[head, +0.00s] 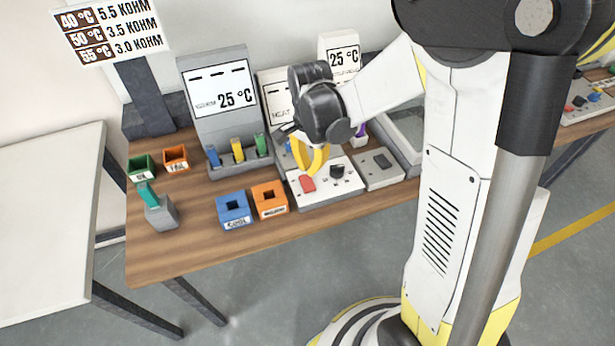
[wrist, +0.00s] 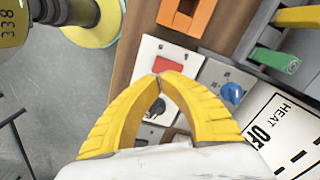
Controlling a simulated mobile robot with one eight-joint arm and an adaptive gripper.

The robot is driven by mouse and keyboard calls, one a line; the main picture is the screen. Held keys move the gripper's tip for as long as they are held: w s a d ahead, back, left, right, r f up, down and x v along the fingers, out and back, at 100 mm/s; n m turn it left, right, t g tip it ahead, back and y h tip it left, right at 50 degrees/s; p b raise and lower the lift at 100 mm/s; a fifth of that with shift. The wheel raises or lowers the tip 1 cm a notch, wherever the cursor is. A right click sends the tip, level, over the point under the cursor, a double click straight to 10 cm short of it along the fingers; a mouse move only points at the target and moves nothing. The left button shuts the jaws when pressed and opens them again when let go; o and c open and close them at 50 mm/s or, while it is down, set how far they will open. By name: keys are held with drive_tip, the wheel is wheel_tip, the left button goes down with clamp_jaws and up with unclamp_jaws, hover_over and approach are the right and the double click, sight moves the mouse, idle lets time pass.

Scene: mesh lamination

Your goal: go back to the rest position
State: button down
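My gripper (head: 315,172) is above the control panel (head: 343,187) on the wooden table. In the wrist view, the yellow fingertips (wrist: 161,77) meet with nothing visible between them. The tips appear over the edge of the red button (wrist: 167,64); the head view shows this red button (head: 307,184) just below them. A black knob (head: 337,171) stands beside the button, and it also shows between the fingers in the wrist view (wrist: 157,107). I cannot tell whether the fingertips touch the panel.
Blue (head: 233,222) and orange (head: 270,211) boxes stand left of the panel. A display reading 25 °C (head: 222,88) stands behind colored pieces. Green (head: 142,180) and orange (head: 175,167) trays and a grey holder (head: 161,213) with a teal piece are farther left. The table's front left is clear.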

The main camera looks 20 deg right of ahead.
idle(0.5)
drive_tip(key=s+r+n+t+b, duration=0.3)
drive_tip(key=s+r+n+t, duration=0.4)
drive_tip(key=s+r+n, duration=0.5)
drive_tip(key=shift+s+b, duration=0.3)
drive_tip(key=shift+s, duration=0.05)
